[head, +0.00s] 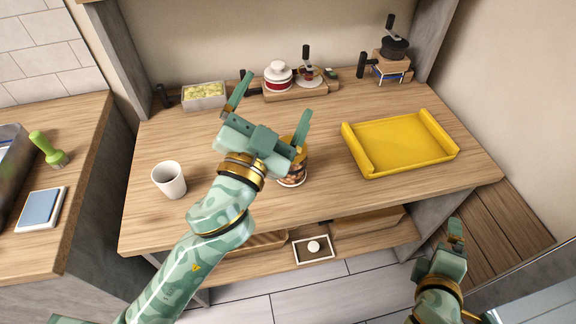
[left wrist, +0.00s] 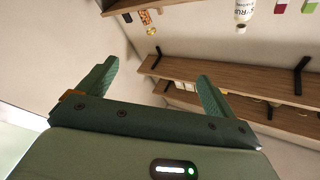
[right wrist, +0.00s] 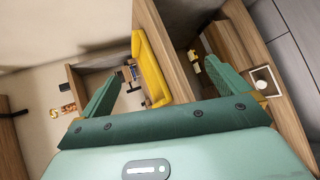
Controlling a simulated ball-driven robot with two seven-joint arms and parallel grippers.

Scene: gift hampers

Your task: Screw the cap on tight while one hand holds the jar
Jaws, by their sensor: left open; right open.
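A glass jar with brown contents (head: 293,178) stands on the wooden table, partly hidden behind my left gripper. Amber shows at its upper part, but I cannot tell whether that is a cap or how it sits. My left gripper (head: 272,104) is open and empty, above and in front of the jar in the head view. Its spread fingers also show in the left wrist view (left wrist: 158,78), with nothing between them. My right gripper (head: 453,244) is low at the right, off the table's front right corner. Its fingers are open and empty in the right wrist view (right wrist: 160,72).
A white cup (head: 169,180) stands left of the jar. A yellow tray (head: 400,143) lies empty at the right. A box with yellow filling (head: 204,96), a pot set (head: 278,76) and a stacked stand (head: 391,66) line the back.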

